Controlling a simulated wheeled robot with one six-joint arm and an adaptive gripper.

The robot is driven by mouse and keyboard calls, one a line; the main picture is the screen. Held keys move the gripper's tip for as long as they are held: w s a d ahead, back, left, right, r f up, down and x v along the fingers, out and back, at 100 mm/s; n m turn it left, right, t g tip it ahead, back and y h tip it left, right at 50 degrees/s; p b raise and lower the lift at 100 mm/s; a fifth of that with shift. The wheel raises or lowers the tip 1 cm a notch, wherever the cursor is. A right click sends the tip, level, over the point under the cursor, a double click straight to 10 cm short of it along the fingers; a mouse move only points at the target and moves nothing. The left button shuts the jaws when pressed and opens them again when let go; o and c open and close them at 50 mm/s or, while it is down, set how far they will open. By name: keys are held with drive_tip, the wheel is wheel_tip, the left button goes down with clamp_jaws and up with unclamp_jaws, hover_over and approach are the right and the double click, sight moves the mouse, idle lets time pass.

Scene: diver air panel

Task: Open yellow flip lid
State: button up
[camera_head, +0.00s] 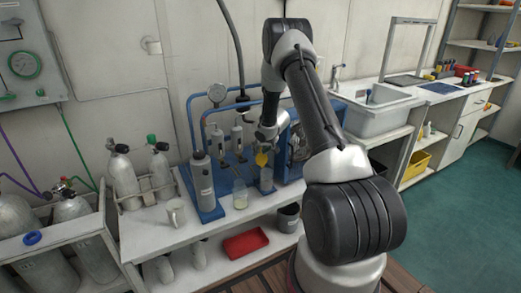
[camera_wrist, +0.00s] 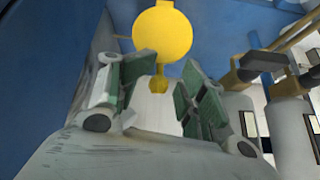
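The yellow flip lid (camera_head: 262,159) is a round disc at the top of a grey canister (camera_head: 266,180) on the blue panel stand. In the wrist view the yellow lid (camera_wrist: 162,32) shows as a full round face with a small tab below it. My gripper (camera_head: 267,138) is just above the lid in the head view. In the wrist view my gripper (camera_wrist: 160,92) has its two green-grey fingers spread apart, with the yellow tab seen in the gap between them. I cannot tell whether a finger touches the lid. The lid's hinge is not clear.
Blue pipes and a pressure gauge (camera_head: 217,92) rise behind. A glass jar (camera_head: 240,199) and a mug (camera_head: 176,213) stand on the bench. Brass-coloured fittings (camera_wrist: 285,48) are close on the right in the wrist view.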

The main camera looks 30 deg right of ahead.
drive_tip(key=shift+r, duration=0.1)
drive_tip(key=shift+s+r, duration=0.1)
drive_tip(key=shift+r, duration=0.25)
drive_tip(key=v, duration=1.1)
drive_tip(key=shift+s, duration=0.15)
